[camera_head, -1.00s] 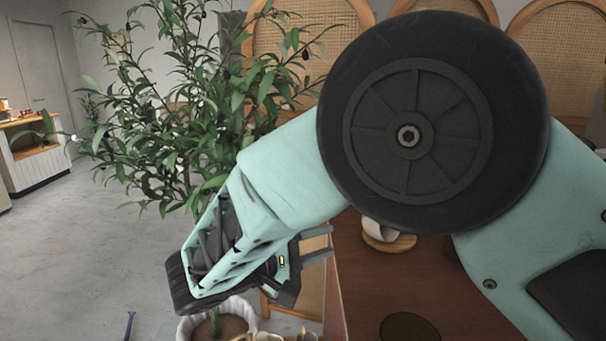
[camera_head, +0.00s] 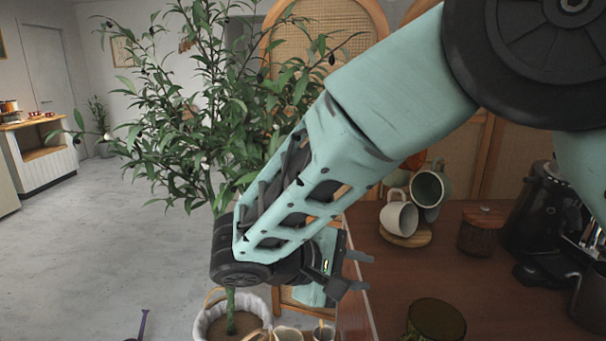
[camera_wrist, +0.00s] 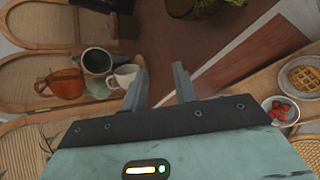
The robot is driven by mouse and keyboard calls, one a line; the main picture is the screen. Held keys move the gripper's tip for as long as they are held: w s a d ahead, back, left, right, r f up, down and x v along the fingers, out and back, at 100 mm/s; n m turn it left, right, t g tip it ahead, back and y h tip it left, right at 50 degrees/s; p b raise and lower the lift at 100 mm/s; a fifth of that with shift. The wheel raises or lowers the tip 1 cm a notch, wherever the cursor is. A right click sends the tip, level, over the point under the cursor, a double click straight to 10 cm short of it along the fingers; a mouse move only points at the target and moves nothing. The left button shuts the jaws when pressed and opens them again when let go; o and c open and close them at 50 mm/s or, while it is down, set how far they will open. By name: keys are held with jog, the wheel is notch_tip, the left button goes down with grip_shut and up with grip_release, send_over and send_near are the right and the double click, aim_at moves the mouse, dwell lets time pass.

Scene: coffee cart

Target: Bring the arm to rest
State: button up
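My gripper (camera_head: 358,271) hangs at the left edge of the wooden counter (camera_head: 395,285), below my arm. In the wrist view my gripper (camera_wrist: 160,88) has its two fingers apart with nothing between them, so it is open and empty. Its fingertips look apart from the cups and the counter.
A white cup (camera_head: 399,215) and a grey-green cup (camera_head: 429,190) hang above a round wooden base (camera_head: 405,238). A wooden jar (camera_head: 481,230) and a dark coffee machine (camera_head: 545,215) stand to the right. A potted olive tree (camera_head: 232,312) is left; open floor (camera_head: 110,255) lies beyond.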

jog(key=s+d+m+g+y, duration=0.1)
jog(key=s+d+g+y, duration=0.1)
jog(key=s+y, duration=0.4)
jog(key=s+d+f+m+g+y, duration=0.1)
jog(key=s+d+g+y, duration=0.2)
jog(key=s, duration=1.1)
jog(key=shift+s+d+m+y+p, duration=0.3)
jog(key=shift+m+y, duration=0.1)
jog(key=shift+y, duration=1)
dwell(0.9)
